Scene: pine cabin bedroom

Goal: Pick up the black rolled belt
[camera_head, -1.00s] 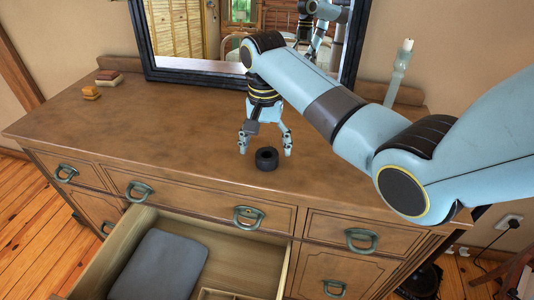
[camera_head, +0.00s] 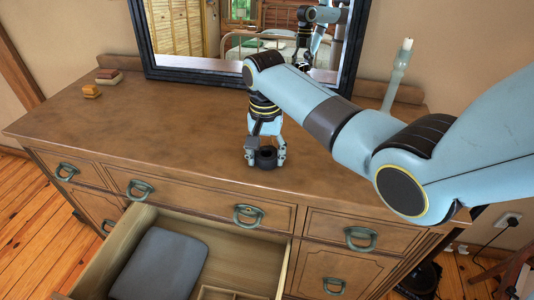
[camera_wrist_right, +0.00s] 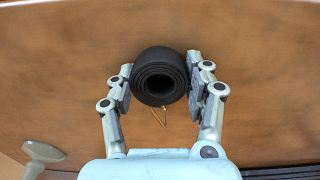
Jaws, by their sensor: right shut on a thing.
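The black rolled belt (camera_head: 266,157) stands on the wooden dresser top near its front edge, with its coil facing up. In the right wrist view the rolled belt (camera_wrist_right: 160,76) shows its spiral and a thin brass-coloured buckle part below it. My right gripper (camera_head: 266,160) points down with its fingers on both sides of the belt. In the right wrist view my right gripper (camera_wrist_right: 160,85) is shut on the belt, one finger against each side. The belt appears to be at the dresser's surface; I cannot tell any gap. My left gripper is not in view.
The dresser top (camera_head: 170,130) is mostly clear. A dark-framed mirror (camera_head: 155,73) stands at its back, with a candle holder (camera_head: 396,80) to the right. Small stacked blocks (camera_head: 108,77) and a yellowish item (camera_head: 91,91) sit at left. An open drawer (camera_head: 240,265) holds a grey folded item (camera_head: 160,265).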

